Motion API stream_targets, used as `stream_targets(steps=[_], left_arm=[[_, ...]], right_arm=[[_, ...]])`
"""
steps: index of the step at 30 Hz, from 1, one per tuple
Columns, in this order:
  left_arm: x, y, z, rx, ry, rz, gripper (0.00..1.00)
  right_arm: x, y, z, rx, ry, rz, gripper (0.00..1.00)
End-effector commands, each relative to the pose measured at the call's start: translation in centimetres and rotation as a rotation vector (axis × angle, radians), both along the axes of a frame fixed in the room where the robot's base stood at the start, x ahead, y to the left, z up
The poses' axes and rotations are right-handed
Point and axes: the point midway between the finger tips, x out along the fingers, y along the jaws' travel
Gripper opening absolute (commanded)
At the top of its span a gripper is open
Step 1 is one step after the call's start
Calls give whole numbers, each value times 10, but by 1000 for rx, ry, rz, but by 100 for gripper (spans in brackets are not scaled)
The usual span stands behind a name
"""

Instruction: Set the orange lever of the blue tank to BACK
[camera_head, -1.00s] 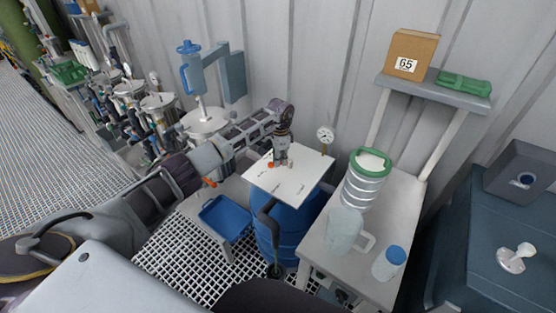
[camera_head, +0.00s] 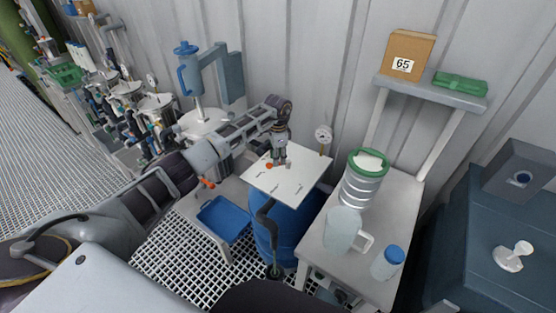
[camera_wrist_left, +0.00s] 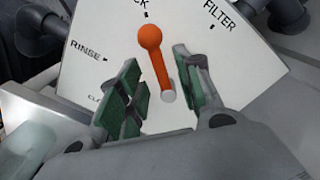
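The blue tank (camera_head: 293,232) has a white label plate (camera_head: 300,187) on top. Its orange lever (camera_wrist_left: 157,65) shows in the left wrist view, with its round knob just below the partly cut-off label ending in "CK". RINSE is to the left and FILTER to the right. The lever's orange knob (camera_head: 269,166) also shows small in the head view. My left gripper (camera_head: 279,158) is above the plate. In the wrist view its green-padded fingers (camera_wrist_left: 160,80) are spread on both sides of the lever, with gaps visible. My right gripper is not in view.
A pressure gauge (camera_head: 323,134) stands behind the plate. To the right a table (camera_head: 400,205) holds a translucent jug (camera_head: 342,230), a green-rimmed container (camera_head: 362,180) and a blue-capped bottle (camera_head: 388,262). A blue tray (camera_head: 224,218) lies to the left. The wall is close behind.

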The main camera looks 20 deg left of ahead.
Motion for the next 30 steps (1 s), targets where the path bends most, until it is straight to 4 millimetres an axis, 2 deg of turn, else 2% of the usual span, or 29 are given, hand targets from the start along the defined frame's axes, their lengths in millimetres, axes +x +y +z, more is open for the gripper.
stream_targets(steps=[18,24,30], left_arm=[[1,0,87,0,-3,-1,35],[0,-1,100,-2,-1,-1,35],[0,-1,102,-2,-1,-1,35]], right_arm=[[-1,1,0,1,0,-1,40],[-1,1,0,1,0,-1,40],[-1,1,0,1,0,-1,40]])
